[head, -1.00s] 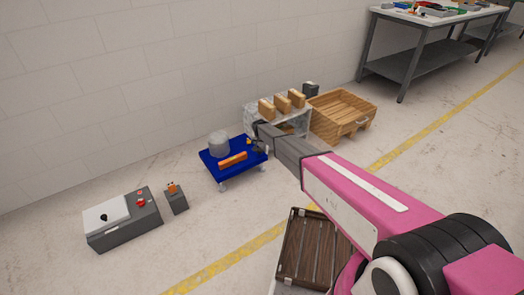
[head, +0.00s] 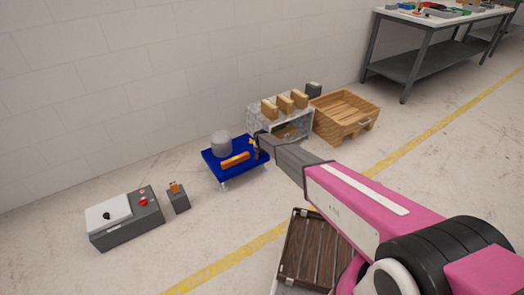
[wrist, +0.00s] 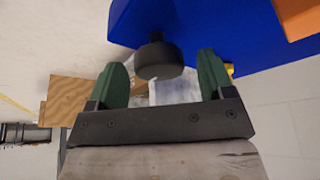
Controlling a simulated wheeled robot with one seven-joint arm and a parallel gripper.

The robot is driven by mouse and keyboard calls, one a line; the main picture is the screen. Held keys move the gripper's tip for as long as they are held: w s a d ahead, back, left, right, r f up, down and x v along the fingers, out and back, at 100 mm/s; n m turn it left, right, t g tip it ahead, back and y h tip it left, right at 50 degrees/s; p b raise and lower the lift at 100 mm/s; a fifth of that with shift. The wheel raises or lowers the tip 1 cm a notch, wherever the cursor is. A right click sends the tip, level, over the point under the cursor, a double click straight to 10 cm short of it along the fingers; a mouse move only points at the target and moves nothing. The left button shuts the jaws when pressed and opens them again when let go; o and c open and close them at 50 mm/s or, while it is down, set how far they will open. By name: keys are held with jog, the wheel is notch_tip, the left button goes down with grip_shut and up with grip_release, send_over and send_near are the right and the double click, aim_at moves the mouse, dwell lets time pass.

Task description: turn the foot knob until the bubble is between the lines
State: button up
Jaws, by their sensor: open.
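A blue platform (head: 218,172) on short feet stands on the floor, with an orange level (head: 235,160) and a grey cylinder (head: 221,146) on top. The bubble and its lines are too small to make out. In the wrist view, a black round knob (wrist: 158,62) sits at the edge of the blue platform (wrist: 200,25). My gripper (wrist: 161,68) is open, its green fingers on either side of the knob with gaps showing. A corner of the orange level (wrist: 300,15) shows at top right. In the head view my gripper (head: 259,147) is at the platform's right side, and the knob cannot be made out.
A grey shelf (head: 297,126) bearing wooden blocks and a wooden crate (head: 345,112) stand close behind my gripper. A grey box with a red button (head: 130,226) and a small dark box (head: 178,200) are at left. A brown slatted crate (head: 305,250) lies in front.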

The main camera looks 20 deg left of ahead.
jog(key=shift+f, duration=0.1)
jog(key=c, duration=0.9)
jog(key=shift+w+n, duration=0.1)
jog(key=shift+n, duration=0.2)
jog(key=n+y, duration=0.1)
jog(key=n, duration=0.1)
jog(key=n+y, duration=0.1)
jog(key=n, duration=0.2)
jog(key=shift+d+g, duration=0.1)
jog(key=shift+g, duration=0.3)
jog(key=n+g, duration=0.1)
jog(key=n, duration=0.2)
jog(key=n+y, duration=0.1)
jog(key=n, duration=0.2)
jog(key=shift+w+g, duration=0.1)
jog(key=shift+g, duration=0.3)
jog(key=o, duration=0.9)
jog(key=shift+y, duration=0.3)
